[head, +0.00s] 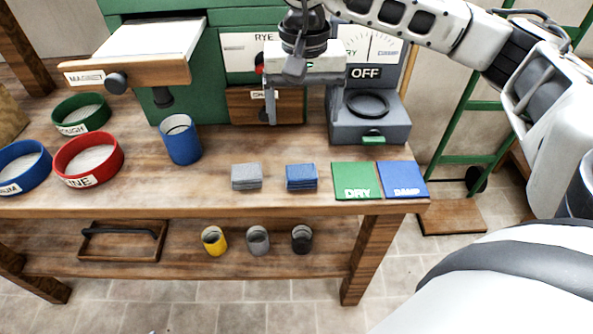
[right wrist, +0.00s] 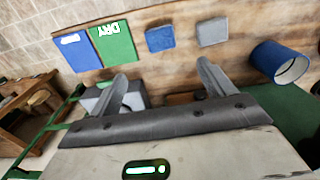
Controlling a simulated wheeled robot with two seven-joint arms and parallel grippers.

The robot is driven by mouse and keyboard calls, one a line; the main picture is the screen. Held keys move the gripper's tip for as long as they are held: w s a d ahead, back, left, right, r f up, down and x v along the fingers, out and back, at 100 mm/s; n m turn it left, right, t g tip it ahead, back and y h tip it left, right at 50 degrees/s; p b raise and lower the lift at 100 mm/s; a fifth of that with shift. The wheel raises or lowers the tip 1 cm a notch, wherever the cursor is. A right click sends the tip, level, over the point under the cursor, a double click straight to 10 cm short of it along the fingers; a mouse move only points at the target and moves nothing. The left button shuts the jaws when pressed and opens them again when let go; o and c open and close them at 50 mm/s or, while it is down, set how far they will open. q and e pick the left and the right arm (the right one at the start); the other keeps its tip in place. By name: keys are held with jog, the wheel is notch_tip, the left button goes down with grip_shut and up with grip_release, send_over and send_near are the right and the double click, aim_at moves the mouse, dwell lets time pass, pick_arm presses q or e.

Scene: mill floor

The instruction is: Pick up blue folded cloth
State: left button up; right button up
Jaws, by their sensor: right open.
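The blue folded cloth (head: 301,177) lies on the wooden bench near its front edge, between the grey folded cloth (head: 247,176) and the green DRY mat (head: 356,181). In the right wrist view the blue cloth (right wrist: 160,39) lies beyond the fingertips, beside the grey cloth (right wrist: 212,31). My right gripper (head: 302,102) is open and empty, above and behind the cloths, in front of the green machine. Its two fingers also show in the right wrist view (right wrist: 163,75), spread apart. My left gripper is in neither view.
A blue cup (head: 181,140) stands left of the grey cloth. A grey machine marked OFF (head: 369,122) stands behind the mats. The blue DAMP mat (head: 402,180) is at the right bench end. Red (head: 89,158) and green (head: 82,114) round sieves sit at left. Bench around the cloths is clear.

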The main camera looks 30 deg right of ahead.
send_over(301, 171)
notch_tip(301, 171, down, 9)
jog(key=shift+s+f, duration=0.1)
jog(key=shift+f, duration=0.1)
jog(key=shift+f+p, duration=0.5)
jog(key=shift+f, duration=2.35)
jog(key=c, duration=1.1)
